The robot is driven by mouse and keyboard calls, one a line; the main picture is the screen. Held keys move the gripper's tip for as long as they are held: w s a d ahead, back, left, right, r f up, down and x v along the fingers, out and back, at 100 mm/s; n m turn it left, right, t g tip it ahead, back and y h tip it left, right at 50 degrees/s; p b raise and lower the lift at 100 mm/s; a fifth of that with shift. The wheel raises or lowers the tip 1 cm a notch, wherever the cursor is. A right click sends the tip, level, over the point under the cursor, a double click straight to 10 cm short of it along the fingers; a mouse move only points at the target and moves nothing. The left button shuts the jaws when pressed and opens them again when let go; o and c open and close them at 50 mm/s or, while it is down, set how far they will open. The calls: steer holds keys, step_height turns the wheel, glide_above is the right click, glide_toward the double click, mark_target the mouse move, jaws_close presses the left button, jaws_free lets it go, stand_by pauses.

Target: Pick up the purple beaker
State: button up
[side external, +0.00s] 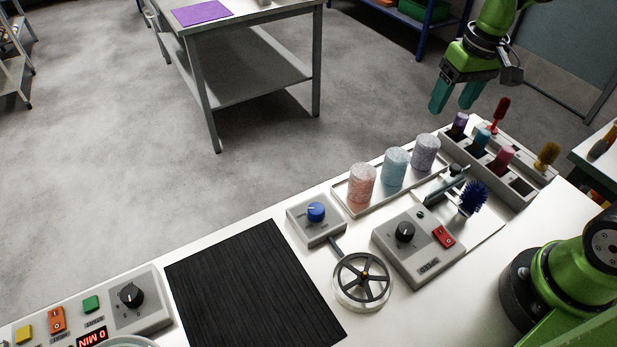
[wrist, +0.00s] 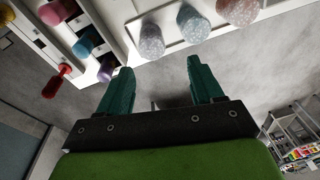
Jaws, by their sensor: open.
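The purple beaker (side external: 425,152) is a speckled pale-purple cylinder. It stands upright at the right end of a shallow white tray (side external: 347,202), beside a light blue beaker (side external: 395,167) and a pink beaker (side external: 362,183). In the wrist view the purple beaker (wrist: 151,42) shows ahead of my fingertips, with the blue beaker (wrist: 193,23) and pink beaker (wrist: 238,9) to its right. My gripper (side external: 454,101) has teal fingers; it is open, empty and raised above the rack end of the bench. The wrist view shows its fingers (wrist: 159,66) spread, apart from the beaker.
A grey rack (side external: 516,203) with several coloured items, a red brush (side external: 500,113) and a yellow brush (side external: 547,156) stands right of the tray. A dark blue brush (side external: 473,197) and control box (side external: 418,248) are in front. A black mat (side external: 254,287) lies clear at left.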

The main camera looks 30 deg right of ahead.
mark_target(433, 142)
steer(key=f, duration=0.3)
steer(key=w+d+f+n+g, duration=0.1)
steer(key=f, duration=0.3)
steer(key=w+f+n, duration=0.1)
steer(key=f, duration=0.3)
steer(key=shift+w+d+g+h, duration=0.2)
steer(key=shift+d+g+h, duration=0.1)
steer(key=shift+d, duration=0.1)
steer(key=shift+w+a+f, duration=0.1)
steer(key=shift+w+f, duration=0.1)
steer(key=shift+f, duration=1.4)
steer(key=shift+w+a+f, duration=0.1)
steer(key=shift+w+f, duration=0.1)
steer(key=shift+f, duration=1.35)
steer(key=c, duration=0.7)
